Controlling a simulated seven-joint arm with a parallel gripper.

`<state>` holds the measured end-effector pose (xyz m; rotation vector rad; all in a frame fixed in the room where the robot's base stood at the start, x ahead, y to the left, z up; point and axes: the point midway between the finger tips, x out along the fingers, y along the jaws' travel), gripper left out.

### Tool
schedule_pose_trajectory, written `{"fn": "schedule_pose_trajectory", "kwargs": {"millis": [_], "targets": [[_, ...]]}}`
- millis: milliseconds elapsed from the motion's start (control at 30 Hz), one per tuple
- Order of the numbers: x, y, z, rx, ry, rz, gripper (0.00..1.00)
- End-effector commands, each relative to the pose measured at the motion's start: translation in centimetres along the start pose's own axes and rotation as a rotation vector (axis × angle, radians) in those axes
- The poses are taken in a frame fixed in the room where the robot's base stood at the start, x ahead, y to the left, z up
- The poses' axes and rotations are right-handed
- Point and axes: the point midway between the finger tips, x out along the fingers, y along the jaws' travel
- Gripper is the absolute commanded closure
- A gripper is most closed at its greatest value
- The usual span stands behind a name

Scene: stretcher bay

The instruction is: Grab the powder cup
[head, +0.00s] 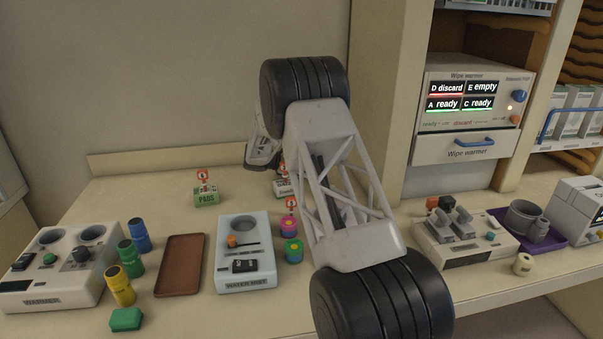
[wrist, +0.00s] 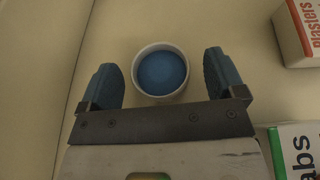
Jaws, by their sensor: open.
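A round white cup with a blue fill, which I take as the powder cup (wrist: 161,74), stands upright on the pale surface in the wrist view. My gripper (wrist: 160,62) is open, with one blue finger on each side of the cup. A gap shows between each finger and the cup wall, so the fingers look apart from it. No label on the cup is visible. In the head view the cup does not show, and my arm covers part of the counter there.
In the wrist view a Plasters box (wrist: 304,32) and a green-white box (wrist: 297,150) stand at the right.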

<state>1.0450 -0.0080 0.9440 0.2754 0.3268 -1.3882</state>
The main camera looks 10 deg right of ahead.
Motion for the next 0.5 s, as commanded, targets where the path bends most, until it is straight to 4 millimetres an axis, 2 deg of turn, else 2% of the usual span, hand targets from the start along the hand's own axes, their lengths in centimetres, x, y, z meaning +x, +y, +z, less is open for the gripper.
{"fn": "schedule_pose_trajectory", "kwargs": {"millis": [167,500], "targets": [[1.22,0.0,0.09,0.001,0.0,0.0,0.11],[1.35,0.01,0.1,0.001,0.0,0.001,0.11]]}}
